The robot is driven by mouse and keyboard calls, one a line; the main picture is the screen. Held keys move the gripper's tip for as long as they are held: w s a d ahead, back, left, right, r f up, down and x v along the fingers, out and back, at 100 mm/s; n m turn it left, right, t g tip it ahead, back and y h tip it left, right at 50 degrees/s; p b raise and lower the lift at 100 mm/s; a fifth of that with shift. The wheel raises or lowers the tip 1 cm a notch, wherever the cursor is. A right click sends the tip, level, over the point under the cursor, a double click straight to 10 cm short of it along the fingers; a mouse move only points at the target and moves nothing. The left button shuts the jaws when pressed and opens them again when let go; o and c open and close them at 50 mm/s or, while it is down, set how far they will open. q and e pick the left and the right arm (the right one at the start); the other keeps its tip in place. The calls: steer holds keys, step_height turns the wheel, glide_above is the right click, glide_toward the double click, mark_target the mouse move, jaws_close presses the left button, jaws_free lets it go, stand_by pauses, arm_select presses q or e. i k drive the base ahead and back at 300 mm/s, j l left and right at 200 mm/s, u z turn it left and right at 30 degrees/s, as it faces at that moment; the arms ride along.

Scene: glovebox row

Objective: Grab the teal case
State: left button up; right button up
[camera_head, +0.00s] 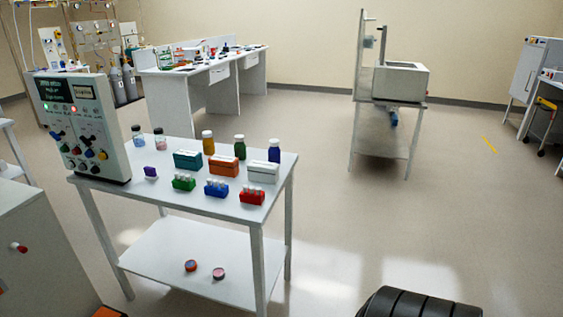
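The teal case (187,159) is a small box standing on the top of a white two-level table (150,198). It stands in a row with an orange case (224,167) and a white case (263,172) to its right. A green rack of vials (184,183) is in front of it. The teal case's top and front show and nothing covers it. Neither of my grippers shows in the head view.
Blue (216,188) and red (252,195) vial racks, a purple block (150,172) and several bottles share the tabletop. A control box (83,125) stands at its left end. Two round items lie on the lower shelf. Floor (335,215) right of the table is clear.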

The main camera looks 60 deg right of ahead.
mark_target(184, 160)
steer(key=z, duration=1.35)
